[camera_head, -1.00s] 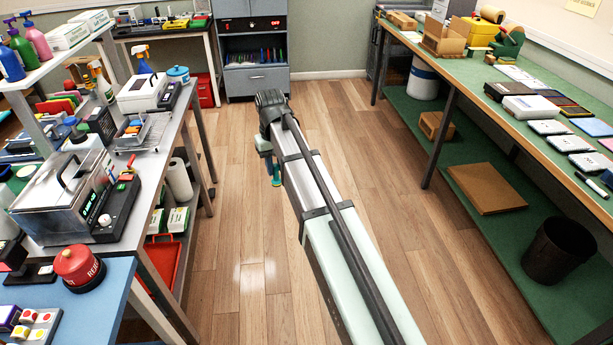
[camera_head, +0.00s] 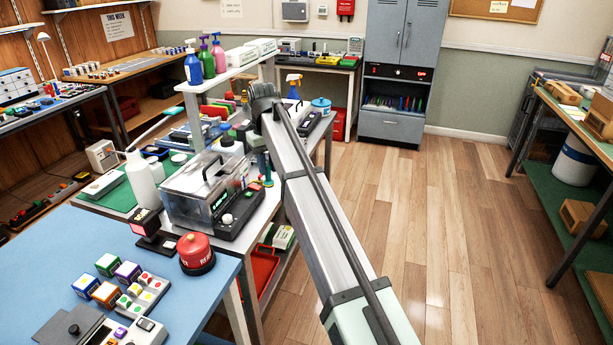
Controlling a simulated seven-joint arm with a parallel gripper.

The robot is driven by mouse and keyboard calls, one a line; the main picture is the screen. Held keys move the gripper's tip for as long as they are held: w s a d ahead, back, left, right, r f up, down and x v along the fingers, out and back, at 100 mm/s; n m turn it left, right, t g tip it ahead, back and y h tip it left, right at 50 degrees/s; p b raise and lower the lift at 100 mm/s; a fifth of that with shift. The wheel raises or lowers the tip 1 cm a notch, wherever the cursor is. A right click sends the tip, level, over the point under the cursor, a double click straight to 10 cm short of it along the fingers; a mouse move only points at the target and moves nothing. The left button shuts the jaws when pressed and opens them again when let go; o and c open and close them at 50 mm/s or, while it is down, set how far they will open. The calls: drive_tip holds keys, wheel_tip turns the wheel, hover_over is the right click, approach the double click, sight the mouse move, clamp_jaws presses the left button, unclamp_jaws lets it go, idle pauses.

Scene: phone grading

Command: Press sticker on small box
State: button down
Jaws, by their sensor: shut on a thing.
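Several small boxes lie on the blue table at lower left: a green one (camera_head: 108,264), a purple one (camera_head: 127,272), an orange one (camera_head: 105,295) and a blue one (camera_head: 85,287). Beside them are white blocks with red, yellow and green round stickers (camera_head: 146,289). My arm reaches up the middle of the picture. My gripper (camera_head: 262,160) hangs beyond its far bend, partly hidden, over the right edge of the grey bench and well away from the boxes. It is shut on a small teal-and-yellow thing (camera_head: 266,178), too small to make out.
A red round button (camera_head: 195,251) and a small dark device (camera_head: 152,230) stand on the blue table's far side. A clear-lidded machine (camera_head: 205,190) fills the near bench. A grey device (camera_head: 80,328) sits at the front. Wooden floor at right is clear.

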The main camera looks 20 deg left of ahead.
drive_tip(key=s+a+r+n, duration=0.1)
drive_tip(key=s+a, duration=0.2)
drive_tip(key=a, duration=0.3)
drive_tip(key=s+a+r, duration=0.2)
drive_tip(key=s+a, duration=0.1)
drive_tip(key=a, duration=0.4)
drive_tip(key=m, duration=0.2)
hover_over(106, 261)
wheel_tip(106, 261, down, 9)
drive_tip(key=shift+f, duration=2.75)
drive_tip(key=shift+f, duration=0.55)
drive_tip(key=shift+r, duration=0.15)
wheel_tip(106, 261, up, 7)
